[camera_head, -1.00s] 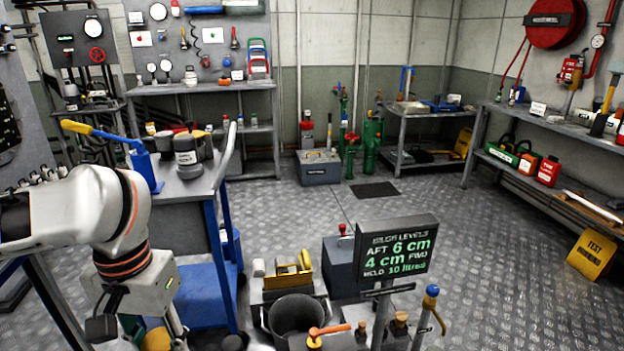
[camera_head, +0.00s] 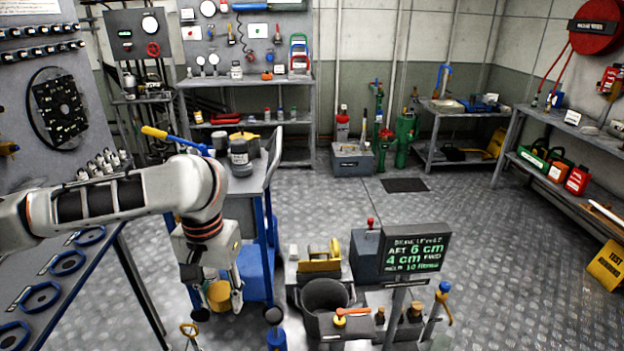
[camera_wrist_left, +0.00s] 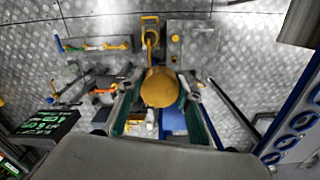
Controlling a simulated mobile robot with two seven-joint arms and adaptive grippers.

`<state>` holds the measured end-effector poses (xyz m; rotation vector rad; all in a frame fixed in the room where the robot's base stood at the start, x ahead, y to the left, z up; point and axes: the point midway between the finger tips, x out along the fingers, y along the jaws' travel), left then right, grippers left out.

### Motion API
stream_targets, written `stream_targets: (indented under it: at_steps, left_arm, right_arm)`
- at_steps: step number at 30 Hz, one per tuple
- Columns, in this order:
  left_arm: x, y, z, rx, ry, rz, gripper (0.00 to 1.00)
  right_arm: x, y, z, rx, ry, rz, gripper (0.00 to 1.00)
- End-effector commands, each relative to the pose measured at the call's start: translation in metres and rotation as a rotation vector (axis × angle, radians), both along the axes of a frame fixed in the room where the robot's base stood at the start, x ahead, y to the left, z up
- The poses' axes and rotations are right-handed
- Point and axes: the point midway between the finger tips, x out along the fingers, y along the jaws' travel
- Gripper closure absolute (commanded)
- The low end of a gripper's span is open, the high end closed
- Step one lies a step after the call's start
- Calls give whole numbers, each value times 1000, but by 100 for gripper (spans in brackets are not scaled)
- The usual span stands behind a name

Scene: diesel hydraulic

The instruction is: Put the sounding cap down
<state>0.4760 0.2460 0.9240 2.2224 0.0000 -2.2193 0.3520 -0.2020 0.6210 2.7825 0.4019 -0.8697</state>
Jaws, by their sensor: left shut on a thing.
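The sounding cap, a round brass-yellow piece (camera_head: 219,295), is held between the fingers of my left gripper (camera_head: 221,306), low at the left of the head view. In the left wrist view the cap (camera_wrist_left: 160,87) shows as a yellow disc between the green-edged fingers of my left gripper (camera_wrist_left: 160,108). The gripper is shut on it, in the air, pointing down. The cap's underside is hidden. My right gripper is in neither view.
A sign (camera_head: 413,252) reading bilge levels stands right of a dark bucket (camera_head: 325,293). A wheeled cart (camera_head: 252,183) stands behind my left arm. A bench with blue rings (camera_head: 68,262) is at the left. Open plate floor (camera_head: 480,240) lies at the right.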

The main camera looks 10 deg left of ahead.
Motion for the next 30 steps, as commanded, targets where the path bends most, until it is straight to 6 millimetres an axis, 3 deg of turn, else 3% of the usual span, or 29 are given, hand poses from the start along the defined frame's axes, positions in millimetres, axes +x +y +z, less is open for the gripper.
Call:
stream_targets:
  at_steps: [8, 24, 30]
  left_arm:
    - [-1, -12, 7, -1, -2, -45, 85]
    - [-12, -125, 81, 3, -3, -512, 85]
    - [-16, -156, 101, 2, -1, -642, 85]
  right_arm:
    - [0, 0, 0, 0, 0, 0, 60]
    - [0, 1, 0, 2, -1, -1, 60]
    - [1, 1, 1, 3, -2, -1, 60]
